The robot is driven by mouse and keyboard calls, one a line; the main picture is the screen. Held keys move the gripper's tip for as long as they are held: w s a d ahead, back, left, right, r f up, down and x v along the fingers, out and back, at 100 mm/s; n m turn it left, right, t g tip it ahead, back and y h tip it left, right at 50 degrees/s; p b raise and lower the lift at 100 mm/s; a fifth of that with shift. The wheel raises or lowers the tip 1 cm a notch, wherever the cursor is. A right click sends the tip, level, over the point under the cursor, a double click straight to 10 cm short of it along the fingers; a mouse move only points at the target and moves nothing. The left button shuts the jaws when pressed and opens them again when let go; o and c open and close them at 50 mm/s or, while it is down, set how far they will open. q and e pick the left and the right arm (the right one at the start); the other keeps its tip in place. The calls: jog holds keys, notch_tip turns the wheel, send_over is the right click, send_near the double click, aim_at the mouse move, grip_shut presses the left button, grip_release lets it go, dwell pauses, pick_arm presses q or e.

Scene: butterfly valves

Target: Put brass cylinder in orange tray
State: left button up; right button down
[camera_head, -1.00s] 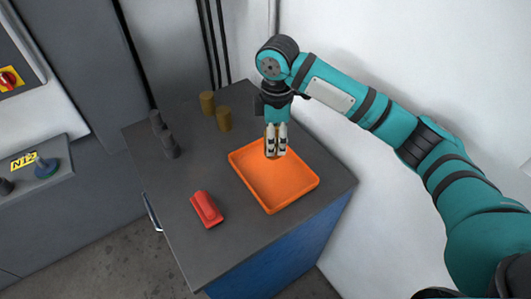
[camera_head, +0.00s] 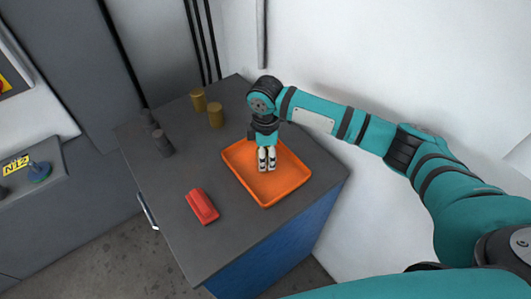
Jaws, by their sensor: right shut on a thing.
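The orange tray (camera_head: 285,189) lies on the dark cabinet top near its right side. My right gripper (camera_head: 267,166) points down over the tray with its fingers shut on a brass cylinder. The held cylinder is almost wholly hidden by the fingers, and I cannot tell whether it touches the tray floor. Two other brass cylinders stand upright on the cabinet top behind the tray, one farther back (camera_head: 198,100) and one nearer (camera_head: 215,115). My left gripper is not in view.
A red block-like object (camera_head: 202,206) lies left of the tray. Several dark grey cylinders (camera_head: 163,143) stand at the cabinet's left edge. A white wall (camera_head: 390,60) rises to the right. The cabinet top (camera_head: 190,170) is clear between the grey cylinders and the tray.

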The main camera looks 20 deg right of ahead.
jog(key=c, duration=0.9)
grip_release()
jog(key=shift+c, duration=0.2)
jog(key=shift+o, duration=1.4)
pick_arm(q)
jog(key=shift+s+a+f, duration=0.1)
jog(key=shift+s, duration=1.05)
pick_arm(e)
jog(key=shift+r, duration=0.1)
jog(key=shift+r, duration=0.35)
pick_arm(q)
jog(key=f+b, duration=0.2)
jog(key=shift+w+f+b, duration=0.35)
jog(key=shift+b, duration=0.05)
pick_arm(e)
notch_tip(320, 180, up, 11)
jog(key=shift+r, duration=0.15)
